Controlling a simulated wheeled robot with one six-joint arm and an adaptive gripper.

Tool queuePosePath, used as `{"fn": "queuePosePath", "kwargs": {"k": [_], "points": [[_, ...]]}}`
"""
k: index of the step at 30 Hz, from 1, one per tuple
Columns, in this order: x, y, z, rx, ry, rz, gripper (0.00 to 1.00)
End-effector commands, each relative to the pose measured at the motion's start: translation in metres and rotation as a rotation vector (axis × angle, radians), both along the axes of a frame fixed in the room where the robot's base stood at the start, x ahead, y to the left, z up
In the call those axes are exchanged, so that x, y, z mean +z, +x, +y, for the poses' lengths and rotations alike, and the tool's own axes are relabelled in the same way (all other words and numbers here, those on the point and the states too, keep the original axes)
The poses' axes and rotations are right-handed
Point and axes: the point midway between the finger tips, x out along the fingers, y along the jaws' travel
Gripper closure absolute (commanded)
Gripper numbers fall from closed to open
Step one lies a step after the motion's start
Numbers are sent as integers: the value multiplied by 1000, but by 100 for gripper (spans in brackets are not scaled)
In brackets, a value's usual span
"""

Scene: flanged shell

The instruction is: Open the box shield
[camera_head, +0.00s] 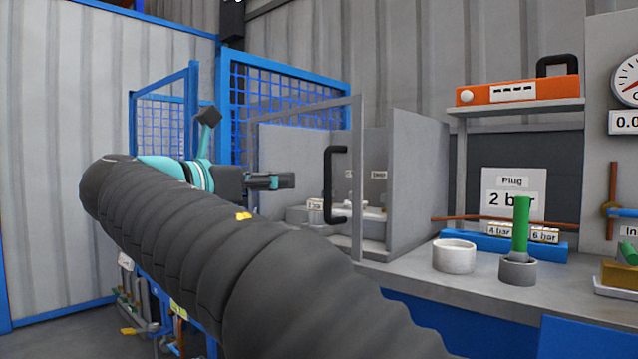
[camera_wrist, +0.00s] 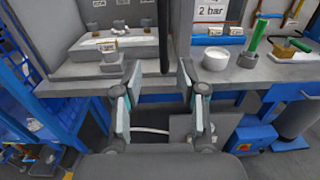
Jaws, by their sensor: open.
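The box shield (camera_head: 357,205) is a grey-framed panel across the front of a grey box on the bench. Its inside shows through the frame. A black vertical handle (camera_head: 330,185) is on the shield near its right edge. In the wrist view a dark upright bar, likely the handle (camera_wrist: 163,35), stands beyond the fingertips. My gripper (camera_head: 285,181) is open and empty, left of the handle in the head view and apart from it. In the wrist view both fingers of my gripper (camera_wrist: 158,78) are spread over the bench's front edge.
Right of the box, a white cup (camera_head: 454,257) and a grey holder with a green rod (camera_head: 521,225) stand on the bench (camera_head: 480,298). A box side wall (camera_head: 420,185) stands beside them. A blue mesh fence (camera_head: 275,90) is behind at left.

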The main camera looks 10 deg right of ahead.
Motion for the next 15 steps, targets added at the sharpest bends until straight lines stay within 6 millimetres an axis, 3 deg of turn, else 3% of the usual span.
{"fn": "queuePosePath", "kwargs": {"k": [15], "points": [[-1,53,-78,-2,1,0,59]]}}
